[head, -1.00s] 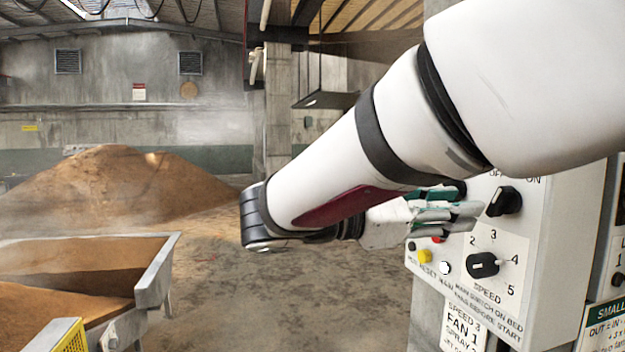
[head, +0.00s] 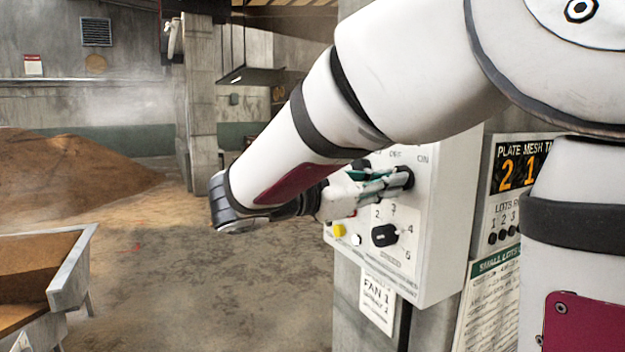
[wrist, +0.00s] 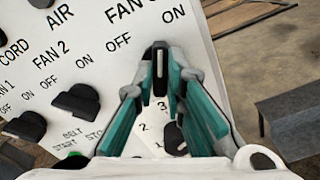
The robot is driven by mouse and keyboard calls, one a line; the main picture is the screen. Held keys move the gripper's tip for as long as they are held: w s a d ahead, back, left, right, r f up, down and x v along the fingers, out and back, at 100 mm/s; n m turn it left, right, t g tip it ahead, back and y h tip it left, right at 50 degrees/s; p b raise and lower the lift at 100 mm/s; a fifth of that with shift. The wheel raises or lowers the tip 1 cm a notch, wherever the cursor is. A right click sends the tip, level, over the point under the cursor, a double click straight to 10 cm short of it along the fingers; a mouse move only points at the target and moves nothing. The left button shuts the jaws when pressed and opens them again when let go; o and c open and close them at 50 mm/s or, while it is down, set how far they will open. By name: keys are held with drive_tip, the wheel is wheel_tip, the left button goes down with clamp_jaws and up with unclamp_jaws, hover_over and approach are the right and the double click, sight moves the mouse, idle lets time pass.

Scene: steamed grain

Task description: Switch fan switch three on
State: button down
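Fan switch three is a black rotary knob on the pale control panel (head: 446,215), at the panel's upper right in the head view (head: 402,177). In the wrist view, it (wrist: 160,68) sits between my fingertips below the tilted FAN 3 OFF and ON labels. Its pale mark points up the picture, between those labels. My gripper (head: 385,183) reaches the knob from the left, with its teal-padded fingers (wrist: 160,80) close on both sides. The narrow gap looks filled by the knob. The fingers hide much of its base.
The fan 2 knob (wrist: 75,101) and fan 1 knob (wrist: 25,126) lie left of my gripper. Below are the speed dial (head: 384,235) and a yellow button (head: 339,230). A grain trough (head: 72,275) stands at lower left. The floor between is clear.

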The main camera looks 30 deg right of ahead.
drive_tip(key=m+b, duration=0.2)
drive_tip(key=m, duration=0.1)
drive_tip(key=shift+b, duration=0.4)
drive_tip(key=c, duration=1.6)
unclamp_jaws()
drive_tip(key=shift+c, duration=0.2)
drive_tip(key=shift+a, duration=0.15)
drive_tip(key=a, duration=0.7)
drive_tip(key=shift+s+a, duration=0.15)
